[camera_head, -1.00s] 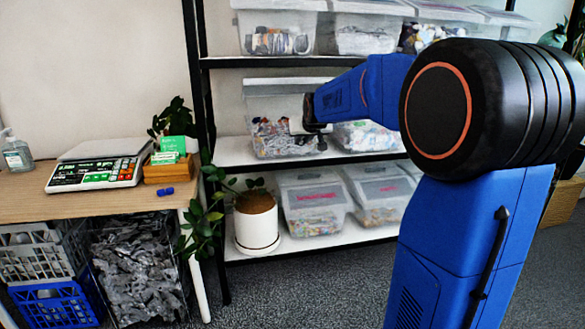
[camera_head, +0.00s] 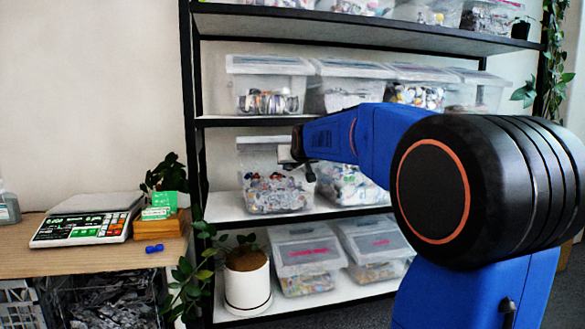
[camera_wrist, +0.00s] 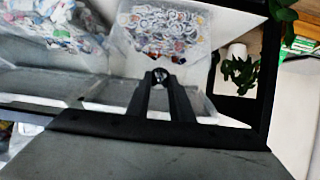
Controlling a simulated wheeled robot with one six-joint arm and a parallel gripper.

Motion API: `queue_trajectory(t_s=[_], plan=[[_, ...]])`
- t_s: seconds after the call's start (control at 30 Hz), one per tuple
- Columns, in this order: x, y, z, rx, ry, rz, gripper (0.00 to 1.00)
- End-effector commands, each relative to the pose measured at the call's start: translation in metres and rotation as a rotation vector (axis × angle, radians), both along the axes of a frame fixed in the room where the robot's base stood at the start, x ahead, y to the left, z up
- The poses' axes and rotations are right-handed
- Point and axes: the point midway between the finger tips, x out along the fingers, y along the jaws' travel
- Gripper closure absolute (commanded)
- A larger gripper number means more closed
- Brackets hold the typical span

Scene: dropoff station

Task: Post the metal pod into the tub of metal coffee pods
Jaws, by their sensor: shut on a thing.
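My gripper (camera_wrist: 160,76) is shut on a small shiny metal pod (camera_wrist: 160,73), held between the fingertips in the wrist view. In the head view my gripper (camera_head: 297,163) is at the upper right front of a clear tub (camera_head: 245,190) on the middle shelf; the pod cannot be made out there. In the wrist view the fingertips overlap a clear tub (camera_wrist: 120,62) of round, disc-like pods (camera_wrist: 165,30). I cannot tell whether the pod is over its opening or in front of it. No tub label is readable.
A black shelf rack (camera_head: 192,100) holds several clear tubs, including one with metallic round items (camera_head: 268,103) above. A potted plant (camera_head: 247,285) stands lower left. A table (camera_head: 100,258) with a scale (camera_head: 85,228) is at left. Shelf boards lie close above and below my gripper.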

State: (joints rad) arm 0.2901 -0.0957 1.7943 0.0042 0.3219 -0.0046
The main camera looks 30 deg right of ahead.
Motion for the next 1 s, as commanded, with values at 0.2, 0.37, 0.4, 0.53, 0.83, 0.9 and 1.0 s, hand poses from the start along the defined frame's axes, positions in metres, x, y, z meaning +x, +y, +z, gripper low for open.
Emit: queue_trajectory(t_s=[0.2, 0.37, 0.4, 0.53, 0.83, 0.9, 1.0], plan=[[0.025, -0.007, -0.003, 0.0, 0.001, 0.0, 1.0], [0.042, -0.012, -0.004, 0.0, 0.001, 0.0, 1.0], [0.046, -0.014, -0.004, 0.0, 0.001, 0.0, 1.0], [0.06, -0.018, -0.005, 0.0, 0.001, 0.0, 1.0], [0.092, -0.027, -0.009, 0.0, 0.001, 0.0, 1.0], [0.099, -0.029, -0.01, 0.0, 0.001, 0.0, 1.0], [0.11, -0.033, -0.011, 0.0, 0.001, 0.0, 1.0]])
